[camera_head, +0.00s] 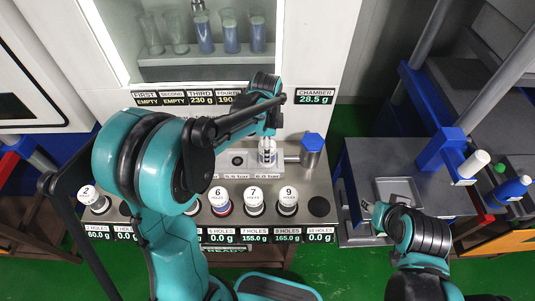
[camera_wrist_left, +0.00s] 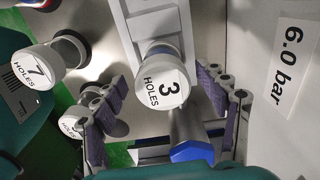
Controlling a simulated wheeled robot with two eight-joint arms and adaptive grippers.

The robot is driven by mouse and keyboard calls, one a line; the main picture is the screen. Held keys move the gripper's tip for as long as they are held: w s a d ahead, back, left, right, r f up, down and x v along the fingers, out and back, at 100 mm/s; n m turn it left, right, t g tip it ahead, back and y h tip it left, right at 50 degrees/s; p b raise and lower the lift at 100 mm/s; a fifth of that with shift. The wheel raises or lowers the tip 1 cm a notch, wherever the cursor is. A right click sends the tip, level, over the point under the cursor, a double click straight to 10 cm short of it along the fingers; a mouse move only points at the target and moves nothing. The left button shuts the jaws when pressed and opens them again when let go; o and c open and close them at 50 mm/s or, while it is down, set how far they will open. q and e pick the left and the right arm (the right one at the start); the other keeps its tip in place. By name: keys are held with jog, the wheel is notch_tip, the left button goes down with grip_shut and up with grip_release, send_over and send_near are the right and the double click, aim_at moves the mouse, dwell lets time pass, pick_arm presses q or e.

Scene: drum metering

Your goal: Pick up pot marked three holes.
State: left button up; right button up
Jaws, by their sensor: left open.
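The white-capped pot marked 3 holes (camera_wrist_left: 165,82) sits upright in the metal fixture in the left wrist view, its label facing me. It also shows in the head view (camera_head: 267,153), just below my left gripper. My left gripper (camera_wrist_left: 165,100) is open, with one finger on each side of the pot. I see gaps between the pads and the cap, so it is not gripped. My right gripper (camera_head: 372,214) is at the lower right, by the grey tray; its fingers are too small and dark to judge.
Pots marked 2 (camera_head: 92,198), 6 (camera_head: 220,200), 7 (camera_head: 253,200) and 9 (camera_head: 288,200) stand in the front row beside an empty dark seat (camera_head: 319,206). A blue-capped cylinder (camera_head: 313,142) is close right of the fixture. A grey tray (camera_head: 412,188) lies right.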

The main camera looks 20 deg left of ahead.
pick_arm(q)
jog(key=f+b, duration=0.1)
jog(key=f, duration=0.3)
jog(key=shift+w+f, duration=0.1)
jog(key=shift+w, duration=0.1)
jog(key=c, duration=1.5)
